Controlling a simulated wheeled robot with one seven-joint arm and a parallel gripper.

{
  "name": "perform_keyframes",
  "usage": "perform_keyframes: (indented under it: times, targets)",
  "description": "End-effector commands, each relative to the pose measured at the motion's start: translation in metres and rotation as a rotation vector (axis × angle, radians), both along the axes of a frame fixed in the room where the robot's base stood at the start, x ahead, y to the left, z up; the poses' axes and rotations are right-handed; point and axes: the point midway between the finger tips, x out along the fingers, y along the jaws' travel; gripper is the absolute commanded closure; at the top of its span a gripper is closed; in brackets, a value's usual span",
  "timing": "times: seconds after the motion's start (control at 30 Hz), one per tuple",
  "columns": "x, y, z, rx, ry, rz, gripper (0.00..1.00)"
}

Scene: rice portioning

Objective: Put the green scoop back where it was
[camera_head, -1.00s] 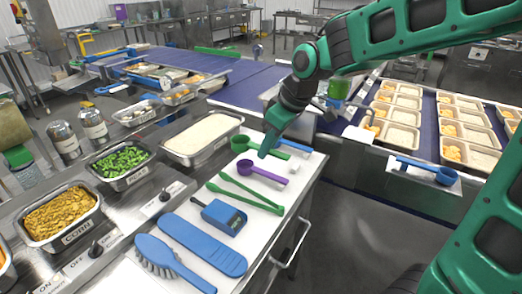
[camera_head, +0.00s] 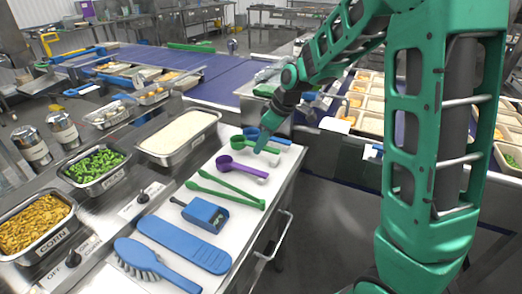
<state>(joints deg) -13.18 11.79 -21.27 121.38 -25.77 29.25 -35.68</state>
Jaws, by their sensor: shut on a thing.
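The green scoop (camera_head: 237,142) is at the far part of the white board, its round cup to the left and its handle pointing right. My gripper (camera_head: 259,150) comes down from the upper right and is shut on the scoop's handle. The fingers hide part of the handle. I cannot tell whether the scoop touches the board or is just above it. A blue scoop (camera_head: 252,134) lies just behind it, and a purple scoop (camera_head: 226,163) lies in front of it.
Green tongs (camera_head: 225,188), a blue boxy tool (camera_head: 206,213), a long blue paddle (camera_head: 184,244) and a blue brush (camera_head: 140,256) lie nearer on the white board (camera_head: 236,228). Pans of rice (camera_head: 180,135), green vegetables (camera_head: 94,168) and corn (camera_head: 34,225) stand to the left. Trays fill the right conveyor.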

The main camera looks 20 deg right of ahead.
Motion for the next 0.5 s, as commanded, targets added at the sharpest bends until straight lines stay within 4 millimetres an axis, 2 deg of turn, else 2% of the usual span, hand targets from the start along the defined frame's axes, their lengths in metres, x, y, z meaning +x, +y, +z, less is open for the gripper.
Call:
perform_keyframes:
  times: [0.1, 0.17, 0.47, 0.5]
  targets:
    - [-0.001, 0.001, -0.018, -0.001, 0.003, 0.001, 1.0]
    - [0.0, 0.0, -0.022, 0.0, 0.001, 0.001, 1.0]
    - [0.0, 0.001, -0.024, 0.0, 0.001, 0.001, 1.0]
    - [0.0, 0.001, -0.024, 0.0, 0.001, 0.001, 0.76]
